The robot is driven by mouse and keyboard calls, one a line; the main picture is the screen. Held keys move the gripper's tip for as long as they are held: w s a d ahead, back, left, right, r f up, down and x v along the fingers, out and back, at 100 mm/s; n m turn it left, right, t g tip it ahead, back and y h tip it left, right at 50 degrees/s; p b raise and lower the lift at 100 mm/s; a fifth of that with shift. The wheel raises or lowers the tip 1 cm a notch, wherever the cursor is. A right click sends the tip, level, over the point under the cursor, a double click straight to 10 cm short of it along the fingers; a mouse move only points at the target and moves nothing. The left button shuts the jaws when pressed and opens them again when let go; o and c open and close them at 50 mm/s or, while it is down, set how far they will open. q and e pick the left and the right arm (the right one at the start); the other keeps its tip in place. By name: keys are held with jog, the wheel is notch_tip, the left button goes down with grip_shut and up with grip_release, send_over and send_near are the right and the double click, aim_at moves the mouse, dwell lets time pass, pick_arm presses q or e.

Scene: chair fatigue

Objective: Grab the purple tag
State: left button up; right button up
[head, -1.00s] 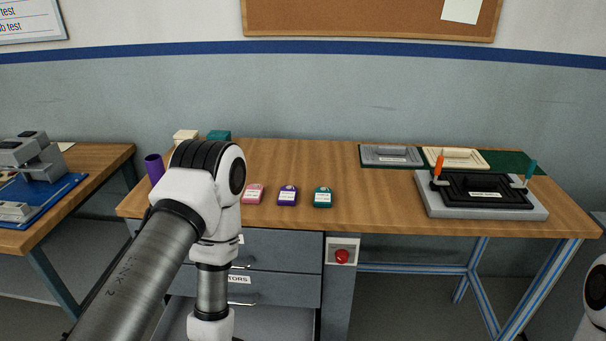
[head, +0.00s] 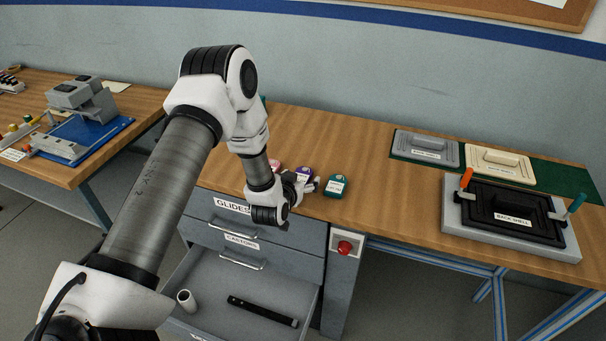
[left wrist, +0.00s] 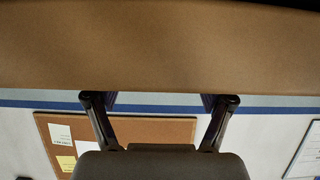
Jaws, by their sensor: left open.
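The purple tag (head: 304,172) lies on the wooden table near its front edge, between a pink tag (head: 275,166) and a teal tag (head: 338,186). My left gripper (head: 310,184) is at the table's front edge, just in front of the purple tag, and covers part of it. In the left wrist view, the left gripper (left wrist: 160,101) has its two fingers wide apart with nothing clearly held between them. Small dark purple patches show by both fingertips there; I cannot tell if they are the tag. My right gripper is not in view.
Below the table is an open drawer (head: 240,290) with a white cylinder (head: 187,300) and a black bar (head: 263,311). A red button (head: 344,247) sits beside the drawers. A back-shell fixture (head: 510,216) stands at the right. The tabletop behind the tags is clear.

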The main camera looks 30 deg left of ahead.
pick_arm(q)
jog(key=shift+s+a+r, duration=0.1)
jog(key=shift+s, duration=0.1)
jog(key=shift+c, duration=1.4)
jog(key=c, duration=0.9)
